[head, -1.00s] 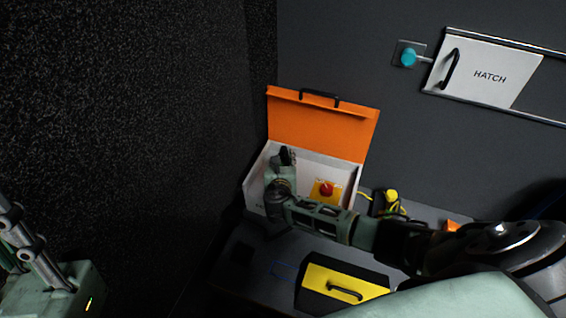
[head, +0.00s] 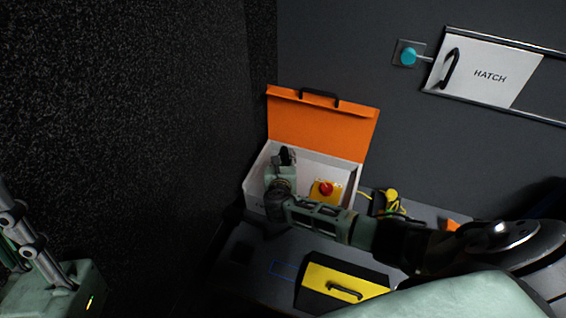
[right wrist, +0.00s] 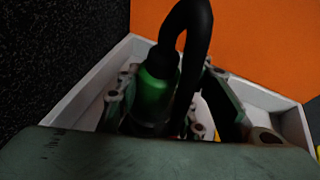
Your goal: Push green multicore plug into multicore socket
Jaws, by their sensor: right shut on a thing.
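The green multicore plug (right wrist: 156,82) is upright between the fingers of my right gripper (right wrist: 160,105) in the right wrist view, with a thick black cable curving up from its top. My right gripper (head: 285,160) is shut on the plug and sits inside the left part of the white box with the raised orange lid (head: 322,125). The multicore socket is not visible; the gripper and plug cover that part of the box, so I cannot tell whether the plug touches it. My left gripper is not in view; only part of my left arm shows at the lower left.
A red knob on a yellow plate (head: 326,189) is in the box, right of the gripper. A yellow case (head: 343,284) with a black handle lies in front. A yellow item (head: 391,196) stands right of the box. A white hatch (head: 484,73) and teal knob (head: 408,56) are on the wall.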

